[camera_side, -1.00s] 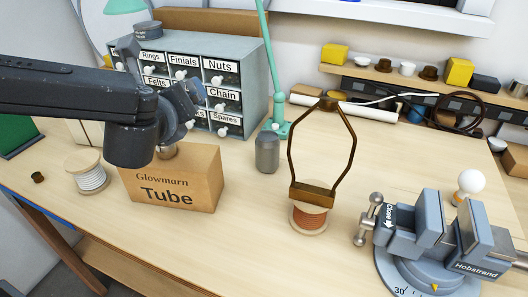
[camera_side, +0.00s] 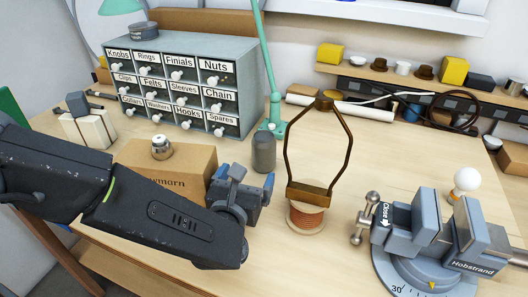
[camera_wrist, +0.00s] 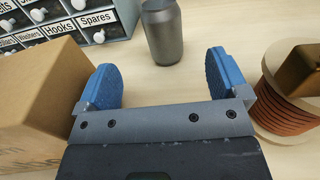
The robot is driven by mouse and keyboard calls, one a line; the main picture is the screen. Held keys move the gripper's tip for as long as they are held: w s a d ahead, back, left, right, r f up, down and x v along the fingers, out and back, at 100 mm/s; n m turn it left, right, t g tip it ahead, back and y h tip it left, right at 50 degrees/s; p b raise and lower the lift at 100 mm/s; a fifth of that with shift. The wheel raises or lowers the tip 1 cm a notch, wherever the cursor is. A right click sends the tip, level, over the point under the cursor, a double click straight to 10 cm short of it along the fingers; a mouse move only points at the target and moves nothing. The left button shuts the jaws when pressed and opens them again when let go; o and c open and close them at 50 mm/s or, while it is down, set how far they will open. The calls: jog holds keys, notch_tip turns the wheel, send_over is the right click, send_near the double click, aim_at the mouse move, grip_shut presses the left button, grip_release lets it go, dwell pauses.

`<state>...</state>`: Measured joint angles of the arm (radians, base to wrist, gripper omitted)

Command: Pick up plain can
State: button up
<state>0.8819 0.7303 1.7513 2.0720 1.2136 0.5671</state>
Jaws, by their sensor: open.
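The plain can (camera_side: 264,152) is a dark grey, unlabelled cylinder standing upright on the bench, between the cardboard box and the harp-topped spool. It also shows in the wrist view (camera_wrist: 162,32), ahead of my gripper and roughly centred between the fingers. My gripper (camera_side: 256,183) is low over the bench in front of the can. In the wrist view my gripper (camera_wrist: 174,78) has its two blue-padded fingers spread apart with nothing between them. The can is beyond the fingertips and is not touched.
A cardboard box (camera_side: 190,163) with a small metal piece (camera_side: 161,148) on top stands left of my gripper. A copper wire spool (camera_side: 306,217) with a lamp harp (camera_side: 287,150) stands right. A labelled drawer cabinet (camera_side: 200,75) and green lamp stand (camera_side: 275,110) are behind. A vise (camera_side: 430,235) is far right.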

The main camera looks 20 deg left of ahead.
aim_at(260, 151)
jog(key=w, duration=0.7)
jog(key=shift+w+a, duration=0.15)
jog(key=shift+a, duration=0.2)
jog(key=w, duration=0.5)
jog(key=shift+a+f, duration=0.1)
jog(key=shift+f, duration=0.1)
jog(key=shift+r, duration=0.1)
jog(key=c, duration=1.1)
